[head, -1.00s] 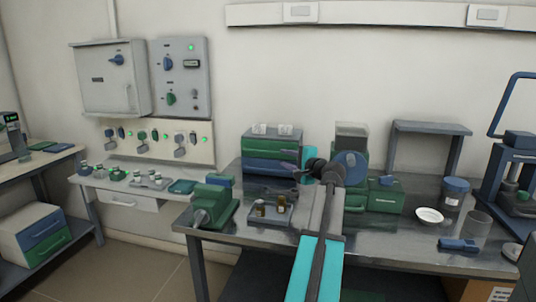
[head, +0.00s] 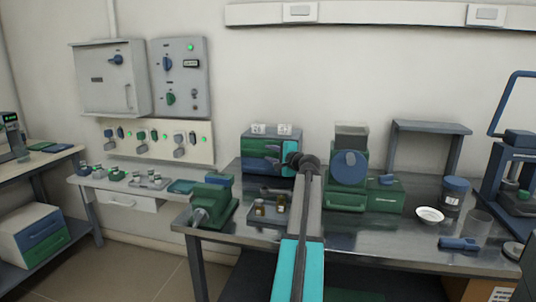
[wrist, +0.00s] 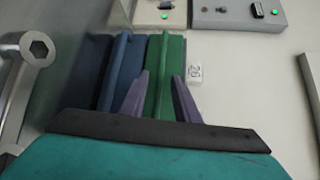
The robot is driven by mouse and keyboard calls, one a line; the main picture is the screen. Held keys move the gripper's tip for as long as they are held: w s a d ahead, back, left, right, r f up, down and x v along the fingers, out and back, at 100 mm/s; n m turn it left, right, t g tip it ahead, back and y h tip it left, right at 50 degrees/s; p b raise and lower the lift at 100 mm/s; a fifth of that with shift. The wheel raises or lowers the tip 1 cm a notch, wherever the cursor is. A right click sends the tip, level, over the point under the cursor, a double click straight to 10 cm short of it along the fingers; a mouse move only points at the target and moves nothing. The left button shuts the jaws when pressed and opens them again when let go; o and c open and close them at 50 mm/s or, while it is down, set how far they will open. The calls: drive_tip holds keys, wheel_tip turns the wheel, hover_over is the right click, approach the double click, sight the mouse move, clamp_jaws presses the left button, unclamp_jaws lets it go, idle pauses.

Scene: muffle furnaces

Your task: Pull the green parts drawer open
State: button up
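The drawer unit (head: 250,143) stands at the back of the steel bench, with a green drawer and a blue drawer. In the wrist view, turned on its side, the green parts drawer (wrist: 178,55) looks closed, beside the blue drawer (wrist: 95,60). My gripper (head: 271,154) is at the unit's front, and my arm hides its right part. In the wrist view my gripper (wrist: 160,84) has its two purple fingers apart, one on each side of the green drawer's handle bar (wrist: 163,65). I see a gap beside the bar and cannot tell any contact.
A green vise (head: 212,200) stands at the bench's front left. A tray with small jars (head: 265,212) lies below my gripper. A green box with a blue round part (head: 349,168) stands right of my arm. A white dish (head: 429,214) is farther right.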

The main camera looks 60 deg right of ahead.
drive_tip(key=shift+x, duration=1.3)
clamp_jaws()
